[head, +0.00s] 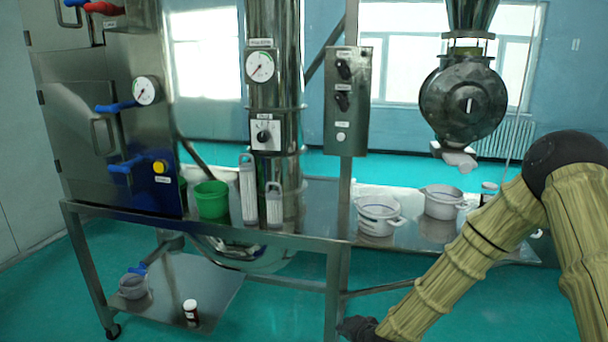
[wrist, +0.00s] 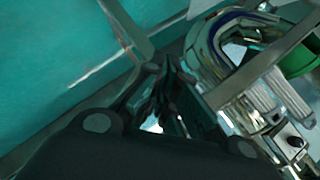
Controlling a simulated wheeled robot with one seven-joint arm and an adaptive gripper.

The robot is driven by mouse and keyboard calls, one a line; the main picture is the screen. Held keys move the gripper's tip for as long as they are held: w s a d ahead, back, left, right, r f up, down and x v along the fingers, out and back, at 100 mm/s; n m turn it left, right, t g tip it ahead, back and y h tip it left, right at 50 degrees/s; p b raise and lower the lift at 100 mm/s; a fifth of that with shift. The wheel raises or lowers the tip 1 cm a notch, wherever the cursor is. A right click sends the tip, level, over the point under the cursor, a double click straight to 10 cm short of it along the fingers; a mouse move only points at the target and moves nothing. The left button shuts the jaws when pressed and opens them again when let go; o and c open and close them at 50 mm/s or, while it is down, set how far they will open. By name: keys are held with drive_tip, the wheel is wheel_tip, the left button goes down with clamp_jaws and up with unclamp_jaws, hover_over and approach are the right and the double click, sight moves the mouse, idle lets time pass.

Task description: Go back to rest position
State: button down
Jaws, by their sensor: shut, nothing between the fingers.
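My gripper (wrist: 172,72) is shut and empty in the wrist view, its fingertips close together near the frame of the metal stand. In the head view my arm comes in from the right and slopes down to the lower middle. There only the dark wrist end (head: 362,328) shows at the bottom edge, and the fingers cannot be made out. The gripper is low, in front of the metal table (head: 215,230) near its leg, and holds nothing.
White pots (head: 378,216) stand to the right. A control box (head: 347,100) and a round valve (head: 463,103) are above. A lower shelf (head: 205,275) holds a grey pot and a small jar (head: 191,312).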

drive_tip(key=s+d+f+n+g, duration=0.1)
drive_tip(key=s+f+n+g, duration=0.2)
drive_tip(key=s+f, duration=0.8)
drive_tip(key=s+d+f+n+g+h, duration=0.1)
drive_tip(key=s+d+f+n+g, duration=0.1)
drive_tip(key=s, duration=0.9)
drive_tip(key=s+d+f+n+g+h, duration=0.1)
drive_tip(key=s+d+f, duration=0.3)
drive_tip(key=s, duration=0.8)
drive_tip(key=s+d+f+n+g+h, duration=0.1)
drive_tip(key=s+d+f+n+g, duration=0.1)
drive_tip(key=s, duration=0.9)
drive_tip(key=shift+s+d+f+n+g, duration=0.25)
drive_tip(key=shift+d+f+n+g, duration=0.15)
drive_tip(key=shift+d+f+g, duration=0.55)
drive_tip(key=shift+a+r, duration=0.15)
drive_tip(key=shift+r, duration=0.1)
